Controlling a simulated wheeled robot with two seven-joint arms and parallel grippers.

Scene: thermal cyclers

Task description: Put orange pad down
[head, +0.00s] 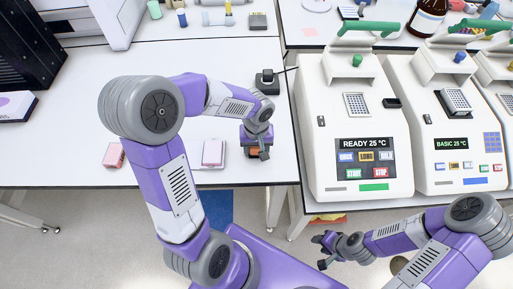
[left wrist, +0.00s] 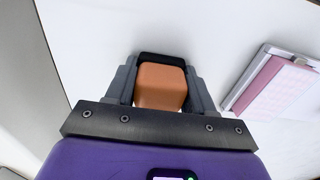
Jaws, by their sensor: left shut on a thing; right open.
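The orange pad (left wrist: 161,87) is a small rounded orange block between the fingers of my left gripper (left wrist: 162,80) in the left wrist view. My left gripper is shut on it, just over the white table top. In the head view the pad (head: 255,152) shows partly under my left gripper (head: 262,155), near the table's front edge. I cannot tell whether the pad touches the table. My right gripper (head: 323,250) is open and empty, in front of the tables and low in the head view.
A pink-topped plate (head: 213,153) lies left of my left gripper, and a pink box (head: 115,155) further left. A dark device (head: 267,82) stands behind. Thermal cyclers (head: 360,150) stand to the right.

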